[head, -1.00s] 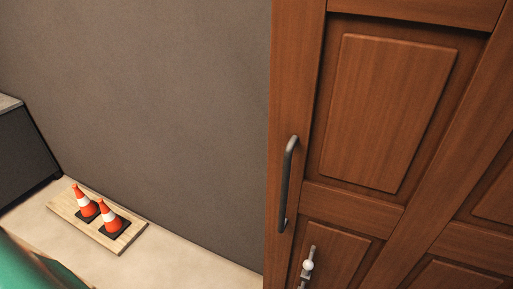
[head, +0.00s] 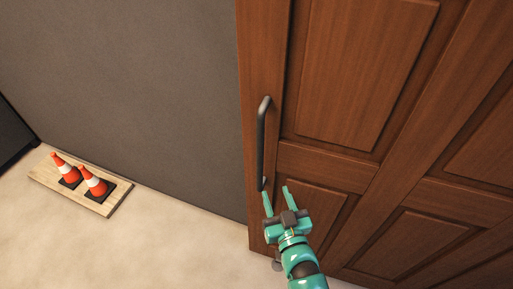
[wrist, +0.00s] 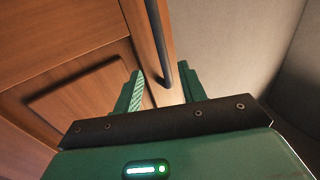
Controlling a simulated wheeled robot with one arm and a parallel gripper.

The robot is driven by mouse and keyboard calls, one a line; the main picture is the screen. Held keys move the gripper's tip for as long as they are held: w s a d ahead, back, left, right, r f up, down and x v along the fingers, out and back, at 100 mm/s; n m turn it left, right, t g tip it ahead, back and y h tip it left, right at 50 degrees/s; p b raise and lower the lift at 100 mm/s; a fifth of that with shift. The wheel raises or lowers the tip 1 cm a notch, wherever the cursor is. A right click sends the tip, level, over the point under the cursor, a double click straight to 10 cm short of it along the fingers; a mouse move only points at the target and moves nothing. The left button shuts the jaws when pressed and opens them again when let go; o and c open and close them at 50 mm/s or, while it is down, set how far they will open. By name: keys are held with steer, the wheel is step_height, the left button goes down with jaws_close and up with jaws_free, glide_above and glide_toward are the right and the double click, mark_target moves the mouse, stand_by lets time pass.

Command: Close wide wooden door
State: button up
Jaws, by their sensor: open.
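The wide wooden door (head: 352,75) is brown and panelled and fills the right half of the head view. Its dark bar handle (head: 262,140) stands upright near the door's left edge. My gripper (head: 275,192) is green and open, its fingertips at the handle's lower end in the head view. In the wrist view, the handle (wrist: 160,45) comes down between the two open fingers (wrist: 162,85), with space beside it. Door panelling (wrist: 80,85) shows on the left there. I cannot tell whether a finger touches the handle.
Two orange and white traffic cones (head: 80,178) stand on a wooden board (head: 95,202) on the floor at the left. A grey wall (head: 130,90) runs behind, up to the door's left edge. The pale floor (head: 170,245) between the board and my arm is clear.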

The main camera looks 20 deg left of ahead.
steer(key=b, duration=1)
glide_toward(261, 151)
steer(key=x, duration=0.2)
steer(key=p+x, duration=0.1)
steer(key=x, duration=0.6)
steer(key=shift+w+a, duration=0.15)
steer(key=shift+w, duration=0.05)
steer(key=shift+f+p+x, duration=0.2)
steer(key=shift+p+x, duration=0.1)
steer(key=shift+x, duration=0.55)
jaws_close()
